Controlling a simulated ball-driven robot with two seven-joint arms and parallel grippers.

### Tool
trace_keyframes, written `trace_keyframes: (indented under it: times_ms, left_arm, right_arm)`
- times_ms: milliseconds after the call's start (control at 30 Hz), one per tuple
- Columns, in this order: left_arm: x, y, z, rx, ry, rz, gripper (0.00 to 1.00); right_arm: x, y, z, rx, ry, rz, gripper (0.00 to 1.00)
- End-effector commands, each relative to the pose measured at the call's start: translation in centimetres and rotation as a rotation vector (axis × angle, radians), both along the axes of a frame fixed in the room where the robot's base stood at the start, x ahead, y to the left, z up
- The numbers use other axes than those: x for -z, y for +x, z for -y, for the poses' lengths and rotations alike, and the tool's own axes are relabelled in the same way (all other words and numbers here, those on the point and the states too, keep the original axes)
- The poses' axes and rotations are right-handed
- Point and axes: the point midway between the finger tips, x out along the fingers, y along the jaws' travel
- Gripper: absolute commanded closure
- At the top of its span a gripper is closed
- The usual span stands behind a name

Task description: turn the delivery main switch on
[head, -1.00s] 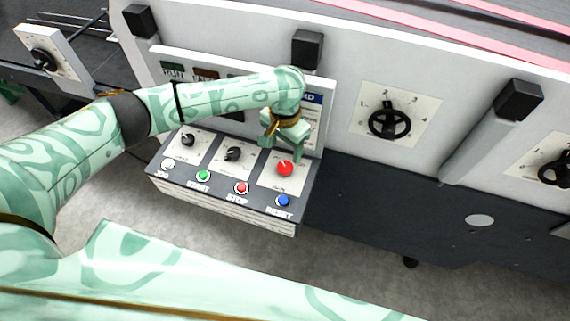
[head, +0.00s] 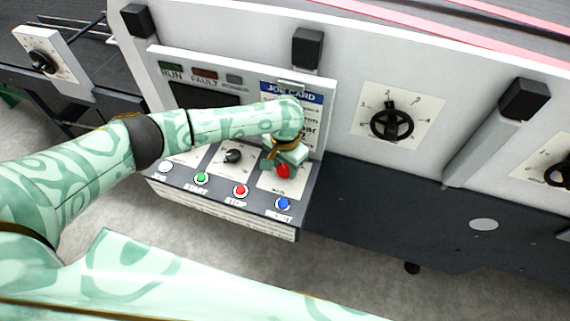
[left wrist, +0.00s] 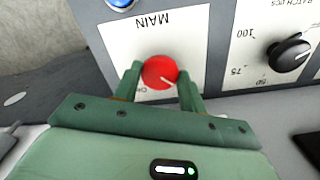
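The main switch is a red round knob (head: 283,171) on a white plate labelled MAIN, on the right part of the sloped control panel (head: 267,219). In the left wrist view the red knob (left wrist: 160,72) sits between the two green fingers of my left gripper (left wrist: 160,85). The fingers stand on either side of the knob, close to it; I cannot tell whether they touch it. In the head view my left gripper (head: 284,165) hides part of the knob. My right gripper is not in view.
Green (head: 202,178), red (head: 240,190) and blue (head: 283,203) buttons line the panel's front edge. A black knob (head: 232,156) is left of the main switch. Behind stands an upright panel with a job card (head: 291,90). A black handwheel (head: 391,122) is to the right.

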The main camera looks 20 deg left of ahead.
Motion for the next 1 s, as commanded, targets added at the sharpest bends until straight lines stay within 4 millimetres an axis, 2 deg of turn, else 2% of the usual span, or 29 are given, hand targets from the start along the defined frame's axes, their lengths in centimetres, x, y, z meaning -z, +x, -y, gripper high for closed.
trace_keyframes:
  times_ms: [267, 467, 700, 1000]
  left_arm:
    - [-0.3, 0.0, 0.1, 0.03, -0.001, 0.0, 0.81]
    - [-0.7, -0.1, 0.1, 0.127, -0.001, -0.003, 0.81]
    - [-0.5, -0.1, 0.1, 0.329, -0.002, -0.003, 0.81]
    - [-0.2, 0.0, 0.1, 0.617, -0.003, 0.001, 0.81]
  right_arm:
    - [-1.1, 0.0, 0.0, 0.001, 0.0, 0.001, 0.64]
    - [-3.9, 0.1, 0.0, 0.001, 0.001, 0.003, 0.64]
    - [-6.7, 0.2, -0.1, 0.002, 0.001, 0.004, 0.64]
    - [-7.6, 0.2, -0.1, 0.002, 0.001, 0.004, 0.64]
